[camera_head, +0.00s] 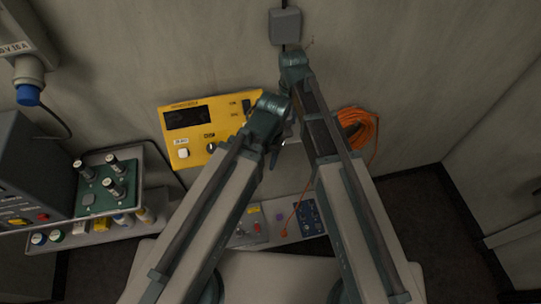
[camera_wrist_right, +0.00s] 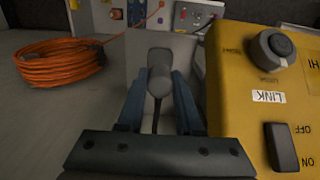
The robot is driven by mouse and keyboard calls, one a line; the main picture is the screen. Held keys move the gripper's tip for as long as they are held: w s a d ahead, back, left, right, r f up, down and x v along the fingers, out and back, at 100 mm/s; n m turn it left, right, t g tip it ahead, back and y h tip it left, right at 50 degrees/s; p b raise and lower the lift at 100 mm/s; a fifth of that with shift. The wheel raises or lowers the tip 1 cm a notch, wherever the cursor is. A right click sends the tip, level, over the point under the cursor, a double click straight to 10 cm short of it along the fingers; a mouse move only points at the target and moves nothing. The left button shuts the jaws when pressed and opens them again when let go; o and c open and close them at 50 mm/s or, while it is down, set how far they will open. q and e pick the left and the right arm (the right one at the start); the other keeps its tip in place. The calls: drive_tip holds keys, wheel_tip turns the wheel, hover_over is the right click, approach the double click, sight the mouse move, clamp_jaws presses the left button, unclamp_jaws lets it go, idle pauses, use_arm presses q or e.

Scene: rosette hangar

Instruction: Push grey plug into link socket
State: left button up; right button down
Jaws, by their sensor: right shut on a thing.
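The grey plug (camera_wrist_right: 160,62) is held between the two blue-grey fingers of my right gripper (camera_wrist_right: 158,85), seen in the right wrist view, with a dark cable at it. The gripper also shows in part in the head view (camera_head: 281,143). The plug is beside the yellow box (camera_wrist_right: 230,95), apart from the link socket.
A coil of orange cable (camera_head: 357,130) hangs right of the box. A grey wall block (camera_head: 285,26) is above. A grey shelf with panels (camera_head: 265,235) lies below. A green board with several knobs (camera_head: 105,188) is at left. An on-off switch (camera_wrist_right: 282,147) is near the socket.

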use_arm(q)
drive_tip(key=shift+r+p, duration=0.9)
drive_tip(key=shift+r, duration=0.15)
use_arm(e)
drive_tip(key=shift+r, duration=1.05)
use_arm(q)
drive_tip(key=shift+f, duration=0.1)
use_arm(e)
drive_tip(key=shift+f, duration=0.15)
